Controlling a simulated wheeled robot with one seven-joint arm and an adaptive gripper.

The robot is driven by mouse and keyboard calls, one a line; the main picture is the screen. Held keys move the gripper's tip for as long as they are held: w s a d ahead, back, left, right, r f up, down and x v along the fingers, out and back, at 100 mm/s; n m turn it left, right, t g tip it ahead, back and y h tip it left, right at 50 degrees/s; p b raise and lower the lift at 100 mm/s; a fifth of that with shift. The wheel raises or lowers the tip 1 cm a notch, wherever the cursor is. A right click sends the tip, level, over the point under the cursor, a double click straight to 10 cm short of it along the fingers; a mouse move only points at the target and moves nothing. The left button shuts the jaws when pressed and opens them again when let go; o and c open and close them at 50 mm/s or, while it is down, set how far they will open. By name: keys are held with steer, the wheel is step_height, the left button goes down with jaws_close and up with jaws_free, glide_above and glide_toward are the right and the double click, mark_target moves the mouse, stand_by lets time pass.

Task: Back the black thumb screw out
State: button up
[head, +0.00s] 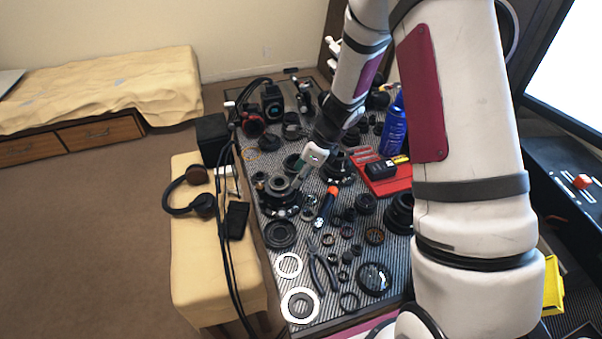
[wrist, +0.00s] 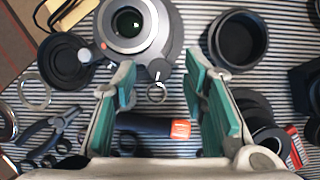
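A lens assembly with a grey ring and dark glass (wrist: 130,22) sits on a dark round base at the top of the wrist view. In the head view a dark round lens part (head: 279,188) lies under my gripper (head: 297,180). I cannot pick out the black thumb screw for certain in either view. A small pale knob (wrist: 84,55) shows left of the lens assembly in the wrist view. My gripper (wrist: 162,82) is open, its two green-padded fingers apart with nothing held between them. A small metal ring (wrist: 157,92) lies on the mat, seen between the fingers.
A screwdriver with an orange end (wrist: 180,129) lies below the fingers; it also shows in the head view (head: 327,206). Pliers (wrist: 45,130) and several black rings crowd the striped mat. A red tray (head: 390,184) and a blue bottle (head: 393,132) stand to the right.

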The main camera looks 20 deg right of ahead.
steer(key=shift+f, duration=0.1)
jaws_close()
steer(key=shift+n, duration=0.4)
steer(key=n, duration=0.1)
steer(key=n+g, duration=0.1)
steer(key=n, duration=0.1)
steer(key=n+g+b, duration=0.1)
steer(key=shift+w+d+y, duration=0.1)
steer(key=shift+w+y, duration=0.2)
steer(key=shift+y, duration=0.1)
steer(key=shift+w+n+g+b, duration=0.1)
steer(key=shift+n+g+b, duration=0.55)
steer(key=shift+n, duration=1.55)
